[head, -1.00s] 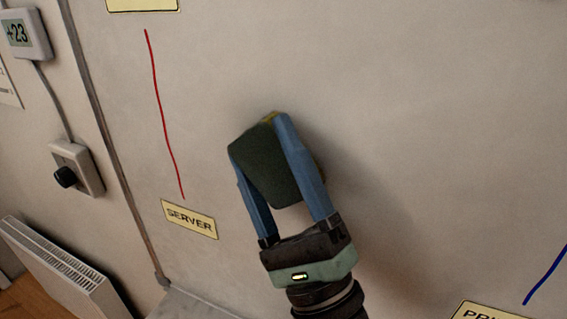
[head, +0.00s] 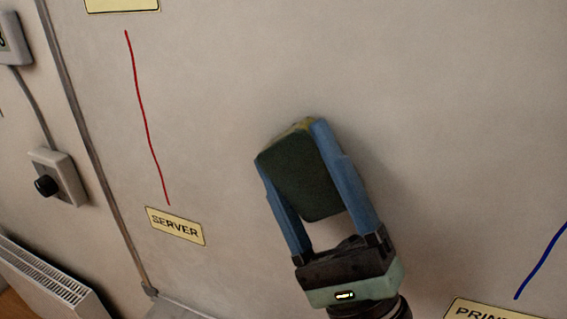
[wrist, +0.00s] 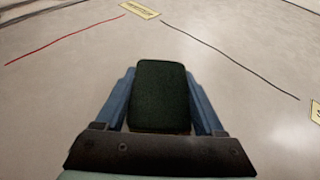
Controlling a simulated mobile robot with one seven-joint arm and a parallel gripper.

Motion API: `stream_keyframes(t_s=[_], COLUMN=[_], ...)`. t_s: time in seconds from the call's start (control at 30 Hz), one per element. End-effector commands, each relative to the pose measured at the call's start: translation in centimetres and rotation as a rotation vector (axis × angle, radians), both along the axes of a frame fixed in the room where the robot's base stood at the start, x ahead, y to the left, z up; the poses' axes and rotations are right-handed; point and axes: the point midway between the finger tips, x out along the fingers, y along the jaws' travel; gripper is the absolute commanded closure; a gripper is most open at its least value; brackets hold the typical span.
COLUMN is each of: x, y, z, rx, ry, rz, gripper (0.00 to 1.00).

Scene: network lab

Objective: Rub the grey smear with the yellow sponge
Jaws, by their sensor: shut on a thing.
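The sponge (head: 303,175) shows a dark green broad face with a thin yellow strip along its top edge in the head view. My gripper (head: 290,143) is shut on it, with one blue finger on each side. In the wrist view the sponge's green face (wrist: 160,95) sits between my fingers (wrist: 161,88). It is in front of the pale wall board (head: 430,120); I cannot tell whether it touches the surface. I cannot make out the grey smear in either view; the sponge or my gripper may hide it.
A red line (head: 145,110) runs down to the SERVER label (head: 174,225) on the left. A blue line (head: 542,260) meets another label (head: 495,310) at lower right. A black line (wrist: 230,58) shows in the wrist view. A knob box (head: 57,178) and radiator (head: 50,283) are far left.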

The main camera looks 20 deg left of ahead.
Motion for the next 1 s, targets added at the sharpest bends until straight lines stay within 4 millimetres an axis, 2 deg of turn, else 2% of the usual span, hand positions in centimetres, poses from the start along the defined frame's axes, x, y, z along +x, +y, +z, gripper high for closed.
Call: stream_keyframes(t_s=[0.23,0.53,0.83,1.0], x=[0.1,0.1,-0.2,-0.1], y=[-2.4,-3.6,-6.2,-6.6], z=[-0.1,-0.1,-0.1,-0.2], rx=[0.001,0.002,0.003,0.001], ry=[0.002,0.002,0.002,0.001], rz=[-0.006,-0.007,-0.007,-0.004], gripper=[0.88,0.88,0.88,0.88])
